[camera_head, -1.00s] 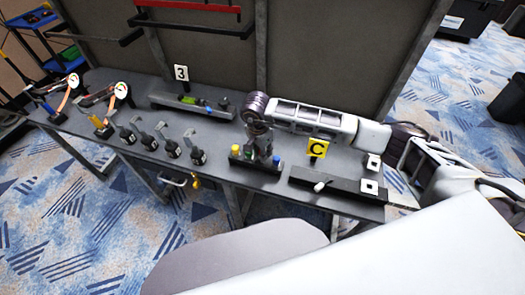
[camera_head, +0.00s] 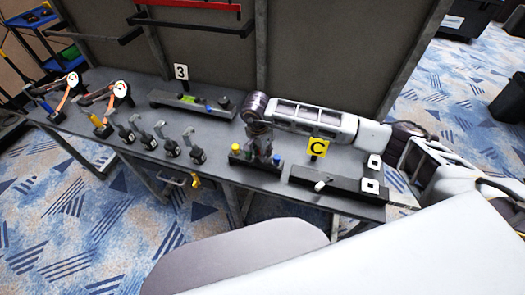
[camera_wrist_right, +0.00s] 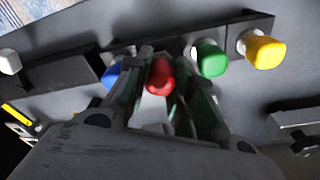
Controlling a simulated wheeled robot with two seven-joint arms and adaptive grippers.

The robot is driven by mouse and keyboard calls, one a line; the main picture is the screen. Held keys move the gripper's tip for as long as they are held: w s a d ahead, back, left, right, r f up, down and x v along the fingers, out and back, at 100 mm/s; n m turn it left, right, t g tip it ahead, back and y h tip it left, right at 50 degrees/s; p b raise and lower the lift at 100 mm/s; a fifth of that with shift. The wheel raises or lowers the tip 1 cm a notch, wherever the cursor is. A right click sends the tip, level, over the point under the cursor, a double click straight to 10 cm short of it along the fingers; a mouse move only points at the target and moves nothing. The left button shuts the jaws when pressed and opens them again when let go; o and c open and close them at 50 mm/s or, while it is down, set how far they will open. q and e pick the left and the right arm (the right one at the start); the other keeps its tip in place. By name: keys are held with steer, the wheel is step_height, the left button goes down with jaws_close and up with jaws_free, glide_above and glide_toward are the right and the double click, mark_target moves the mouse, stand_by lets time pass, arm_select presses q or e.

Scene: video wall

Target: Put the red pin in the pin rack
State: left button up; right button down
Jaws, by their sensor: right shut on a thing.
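My right gripper (camera_wrist_right: 160,88) is shut on the red pin (camera_wrist_right: 160,75), whose rounded top shows between the fingers in the right wrist view. The dark pin rack (camera_wrist_right: 240,26) bears a blue pin (camera_wrist_right: 112,73), a green pin (camera_wrist_right: 210,58) and a yellow pin (camera_wrist_right: 263,50). The red pin lines up between the blue and green ones; its lower end is hidden, so I cannot tell whether it is seated. In the head view the right gripper (camera_head: 262,148) points down over the rack (camera_head: 240,162) on the bench. My left gripper is not in view.
Right of the rack stand a yellow C sign (camera_head: 318,147) and a long dark block (camera_head: 340,184) with a white knob. A tray (camera_head: 165,99) by the 3 sign (camera_head: 181,72) lies behind. Several dark clamps (camera_head: 170,147) stand to the left. A panel (camera_head: 310,45) closes the back.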

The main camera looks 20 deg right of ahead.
steer(key=shift+f+b, duration=0.6)
steer(key=shift+f, duration=0.05)
steer(key=c, duration=1.1)
jaws_free()
steer(key=shift+c, duration=0.2)
steer(key=o, duration=0.4)
steer(key=shift+o, duration=0.2)
steer(key=shift+r, duration=0.1)
steer(key=shift+r+p, duration=1.5)
steer(key=shift+r, duration=1.95)
